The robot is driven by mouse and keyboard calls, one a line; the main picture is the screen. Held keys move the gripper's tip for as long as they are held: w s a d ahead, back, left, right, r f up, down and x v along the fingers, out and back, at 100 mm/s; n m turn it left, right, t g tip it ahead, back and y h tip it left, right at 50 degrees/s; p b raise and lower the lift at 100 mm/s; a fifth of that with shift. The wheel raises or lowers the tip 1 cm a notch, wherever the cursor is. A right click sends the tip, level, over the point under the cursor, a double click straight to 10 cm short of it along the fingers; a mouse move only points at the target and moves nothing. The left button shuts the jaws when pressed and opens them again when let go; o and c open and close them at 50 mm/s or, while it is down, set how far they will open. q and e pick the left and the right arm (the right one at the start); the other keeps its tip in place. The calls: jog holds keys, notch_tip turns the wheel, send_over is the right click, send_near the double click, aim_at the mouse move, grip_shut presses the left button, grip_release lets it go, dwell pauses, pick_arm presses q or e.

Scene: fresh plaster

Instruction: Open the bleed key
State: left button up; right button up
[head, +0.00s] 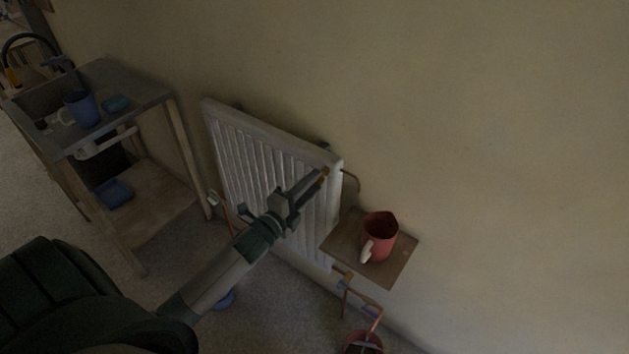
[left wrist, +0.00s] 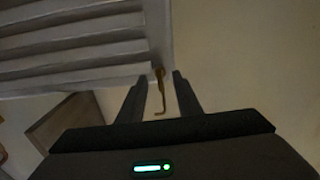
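The white radiator (head: 265,165) hangs on the wall. The bleed key (left wrist: 160,92), a thin brass-coloured rod with a bent end, sticks out at the radiator's upper right corner. In the head view its bent rod (head: 351,176) shows just beyond the fingertips. My left gripper (head: 319,178) reaches across the radiator's front to that corner. In the left wrist view my left gripper (left wrist: 160,86) is open, with one finger on each side of the key and visible gaps to both. My right gripper is in neither view.
Copper pipes (head: 362,302) and a red bucket (head: 364,343) are below. The wall at right is bare.

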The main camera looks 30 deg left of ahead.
pick_arm(q)
jog(key=shift+s, duration=0.1)
jog(key=s+p, duration=0.2)
jog(key=s, duration=0.9)
jog(key=shift+s+a, duration=0.4)
jog(key=shift+a, duration=0.05)
jog(key=shift+f, duration=0.1)
dwell(0.5)
jog(key=s+f+n+g+y+b, duration=0.1)
jog(key=s+f+n+g, duration=0.25)
jog(key=f, duration=0.95)
jog(key=s+d+f+n+g+b, duration=0.1)
jog(key=s+f+n+g, duration=0.2)
jog(key=f, duration=0.9)
jog(key=s+f+n+g+y+b, duration=0.1)
jog(key=s+f+n, duration=0.3)
jog(key=f, duration=0.9)
jog(key=s+d+f+n+g+b, duration=0.1)
jog(key=s+d+f+n+g, duration=0.1)
jog(key=s+f, duration=0.6)
jog(key=s+d+f+n+g+b, duration=0.1)
jog(key=s+d+f+g, duration=0.3)
jog(key=s+f, duration=0.4)
jog(key=s+d+f+n+g+b, duration=0.2)
jog(key=s+f, duration=0.7)
jog(key=s, duration=0.7)
jog(key=shift+s+d+n+g+h, duration=0.4)
jog(key=shift+d+g, duration=0.35)
jog(key=shift+d, duration=0.3)
